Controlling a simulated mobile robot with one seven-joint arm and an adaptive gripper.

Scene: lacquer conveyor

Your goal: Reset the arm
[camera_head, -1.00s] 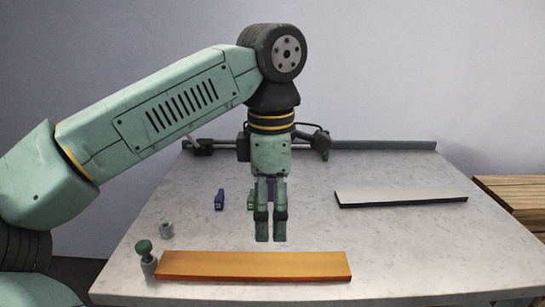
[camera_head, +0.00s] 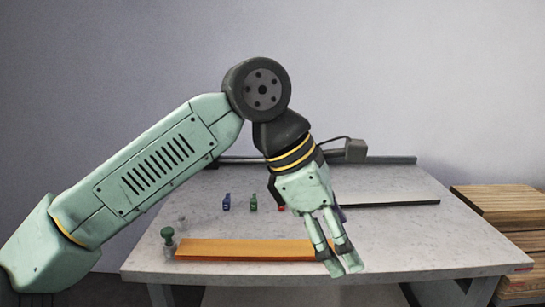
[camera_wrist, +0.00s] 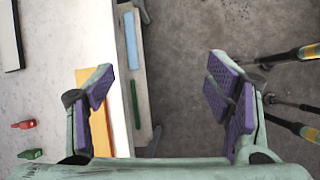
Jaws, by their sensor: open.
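My gripper (camera_head: 345,264) hangs tilted over the front edge of the table, near the right end of an orange board (camera_head: 240,249). In the wrist view my gripper (camera_wrist: 160,90) is open and empty, with purple pads apart and grey floor between them. The orange board also shows in the wrist view (camera_wrist: 93,125), partly behind the left finger. My arm bends at the dark elbow joint above the table.
The pale table (camera_head: 400,237) carries a blue block (camera_head: 227,202), a green block (camera_head: 253,202), a red block (camera_head: 281,208), a dark-edged strip (camera_head: 395,202) and a green-topped knob (camera_head: 168,236). Wooden planks (camera_head: 500,205) are stacked at the right.

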